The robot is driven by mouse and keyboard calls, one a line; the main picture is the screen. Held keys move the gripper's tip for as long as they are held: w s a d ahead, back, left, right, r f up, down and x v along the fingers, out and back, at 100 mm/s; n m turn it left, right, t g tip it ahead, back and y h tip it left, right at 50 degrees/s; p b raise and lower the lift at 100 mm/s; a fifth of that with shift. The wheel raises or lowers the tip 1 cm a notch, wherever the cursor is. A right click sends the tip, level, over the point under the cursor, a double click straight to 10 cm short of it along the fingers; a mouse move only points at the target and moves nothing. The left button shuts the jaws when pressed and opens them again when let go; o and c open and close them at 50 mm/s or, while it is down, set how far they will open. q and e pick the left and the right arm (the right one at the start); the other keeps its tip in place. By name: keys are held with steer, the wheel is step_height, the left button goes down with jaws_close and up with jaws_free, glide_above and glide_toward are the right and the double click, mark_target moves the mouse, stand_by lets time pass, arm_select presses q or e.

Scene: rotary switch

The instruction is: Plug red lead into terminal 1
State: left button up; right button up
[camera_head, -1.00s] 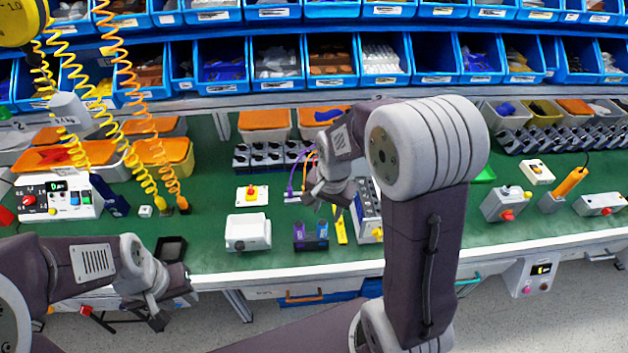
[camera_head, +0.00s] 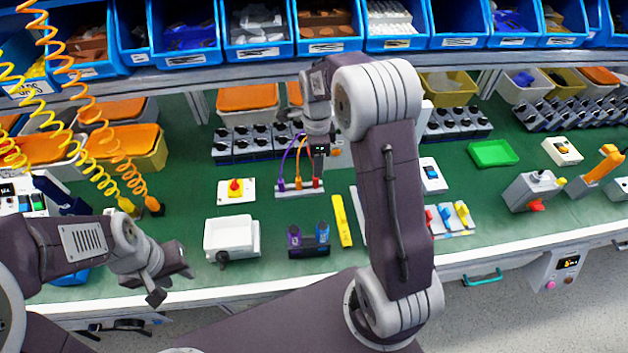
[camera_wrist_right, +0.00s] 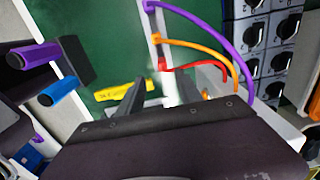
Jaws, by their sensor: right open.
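The red lead (camera_head: 317,183) sits at the right end of a white strip (camera_head: 283,192), beside an orange lead (camera_head: 298,182) and a purple lead (camera_head: 281,185). In the right wrist view the red lead (camera_wrist_right: 200,66) arches to the right from the strip. My right gripper (camera_head: 318,152) is above the strip's red end. In its wrist view the right gripper (camera_wrist_right: 168,92) is open, with the strip's end between its fingers and the red lead just beyond them. My left gripper (camera_head: 170,284) looks open and empty at the table's front edge. I cannot make out a terminal marked 1.
Banks of black rotary knobs (camera_head: 245,143) stand behind the strip. A white box (camera_head: 229,236), a holder with purple and blue cylinders (camera_head: 309,240) and a yellow bar (camera_head: 342,220) lie in front. My right arm hides part of the table.

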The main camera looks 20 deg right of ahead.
mark_target(316, 187)
steer(key=shift+w+f, duration=0.2)
steer(key=shift+f, duration=0.05)
steer(key=shift+w+d+f, duration=0.1)
steer(key=shift+w+f, duration=0.05)
steer(key=shift+f, duration=0.1)
step_height(316, 187, down, 3)
steer(key=shift+f, duration=0.1)
step_height(316, 187, down, 5)
steer(key=shift+f, duration=0.2)
jaws_close()
